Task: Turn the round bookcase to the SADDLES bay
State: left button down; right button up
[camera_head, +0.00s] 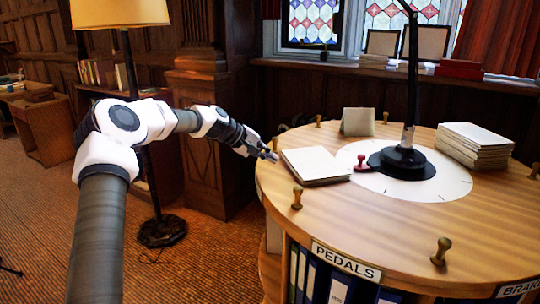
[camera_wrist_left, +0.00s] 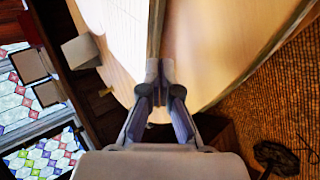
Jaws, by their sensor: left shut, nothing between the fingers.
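The round bookcase (camera_head: 400,240) has a wooden top with brass-coloured pegs around its rim. Its PEDALS label (camera_head: 346,262) faces front, and a partly cut label starting BRAK (camera_head: 518,288) is at the right edge. No SADDLES label shows. My left gripper (camera_head: 272,156) is shut and empty at the left rim, close to a far-left peg (camera_head: 275,143); I cannot tell whether they touch. Another peg (camera_head: 297,197) stands nearer me. The wrist view shows the closed fingertips (camera_wrist_left: 160,70) over the top's edge. My right gripper is not in view.
A paper stack (camera_head: 315,166) lies just right of the gripper. A white disc (camera_head: 405,185) carries a black lamp base (camera_head: 402,162) and a small red pointer (camera_head: 360,163). More papers (camera_head: 474,145) lie at right. A floor lamp (camera_head: 162,231) stands left; the floor between is clear.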

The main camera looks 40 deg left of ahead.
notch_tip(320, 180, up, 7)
jog(key=p, duration=0.7)
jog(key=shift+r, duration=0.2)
